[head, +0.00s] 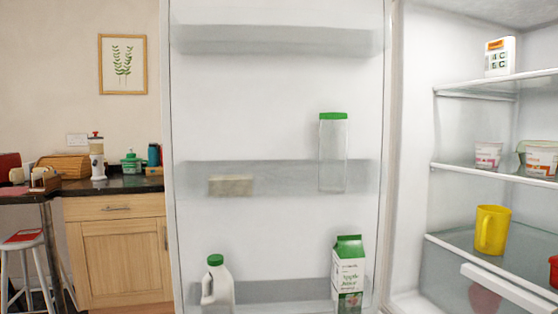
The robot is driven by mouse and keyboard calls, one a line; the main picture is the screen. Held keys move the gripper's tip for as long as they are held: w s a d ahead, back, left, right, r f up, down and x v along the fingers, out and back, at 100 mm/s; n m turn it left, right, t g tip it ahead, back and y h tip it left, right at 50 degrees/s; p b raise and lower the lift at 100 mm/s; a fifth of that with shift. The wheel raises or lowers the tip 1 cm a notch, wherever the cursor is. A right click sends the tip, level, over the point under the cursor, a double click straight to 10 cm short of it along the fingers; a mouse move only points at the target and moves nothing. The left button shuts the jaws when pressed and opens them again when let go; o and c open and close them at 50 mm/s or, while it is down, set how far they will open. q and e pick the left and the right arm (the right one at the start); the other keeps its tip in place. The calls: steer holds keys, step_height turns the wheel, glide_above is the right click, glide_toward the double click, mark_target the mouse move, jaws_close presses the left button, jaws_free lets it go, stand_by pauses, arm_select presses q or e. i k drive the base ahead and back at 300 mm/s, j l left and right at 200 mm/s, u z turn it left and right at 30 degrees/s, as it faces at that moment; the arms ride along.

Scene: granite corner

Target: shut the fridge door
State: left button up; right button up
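The fridge door (272,112) stands wide open, and its white inner side fills the middle of the head view. Its shelves hold a clear bottle with a green cap (332,155), a pale block (230,186), a white milk jug (218,288) and a green and white juice carton (348,272). The open fridge interior (415,150) lies to the right, joined to the door along the door's right edge. The door's outer side and handle are hidden. Neither of my grippers is in view.
Fridge shelves hold a white box (500,57), tubs (488,154) and a yellow mug (491,230); a clear drawer front (505,288) sits below. Left of the door are a wooden cabinet (121,262) with a dark counter and a stool (24,240).

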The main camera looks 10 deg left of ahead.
mark_target(246, 85)
steer(key=i+j+u, duration=0.25)
steer(key=j+u, duration=0.2)
steer(key=i+j+u, duration=0.35)
steer(key=j+u, duration=0.15)
steer(key=i+j+u, duration=0.45)
steer(key=i+j, duration=0.1)
steer(key=i, duration=0.35)
steer(key=i+j+u, duration=0.1)
steer(key=i, duration=0.35)
steer(key=i+z, duration=0.3)
steer(key=z, duration=0.15)
steer(key=i+z, duration=0.6)
steer(key=z, duration=0.25)
steer(key=i+j+z, duration=0.25)
steer(key=z, duration=0.15)
steer(key=i+z, duration=0.15)
steer(key=z, duration=0.3)
steer(key=i+z, duration=0.15)
steer(key=z, duration=0.3)
steer(key=i+z, duration=0.15)
steer(key=z, duration=0.3)
steer(key=i+j+z, duration=0.1)
steer(key=z, duration=0.35)
steer(key=i+j+z, duration=0.1)
steer(key=j+z, duration=0.15)
steer(key=z, duration=0.2)
steer(key=j+z, duration=0.15)
steer(key=z, duration=0.3)
steer(key=i+j+z, duration=0.25)
steer(key=j+z, duration=0.15)
